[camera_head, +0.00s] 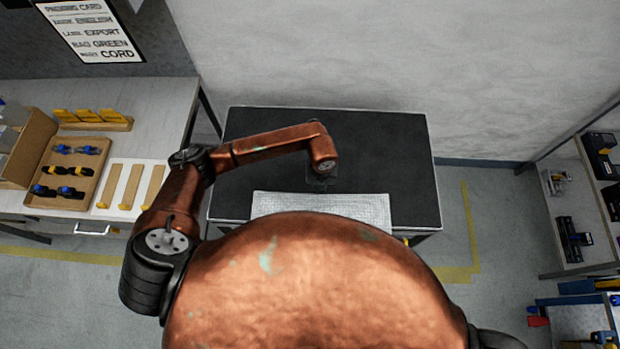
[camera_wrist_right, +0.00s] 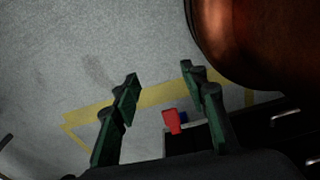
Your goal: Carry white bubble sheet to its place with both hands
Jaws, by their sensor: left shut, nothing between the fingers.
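The white bubble sheet (camera_head: 350,204) lies on the dark-topped table (camera_head: 395,150), towards its near edge. My copper body covers its near part in the head view. My left gripper (camera_head: 320,183) points down just past the far edge of the sheet. It is small and dark against the black top, and holds nothing; whether it touches the table I cannot tell. My right gripper (camera_wrist_right: 160,74) shows in the right wrist view with its two green fingers wide apart and nothing between them. The floor lies beyond it, and the sheet is not in that view.
At the left a bench holds a wooden tray (camera_head: 88,150) with black, blue and yellow parts, and pale strips (camera_head: 131,186). A shelf (camera_head: 560,228) with dark items stands at the right. A wall (camera_head: 400,60) is behind the table. The table's far part is bare.

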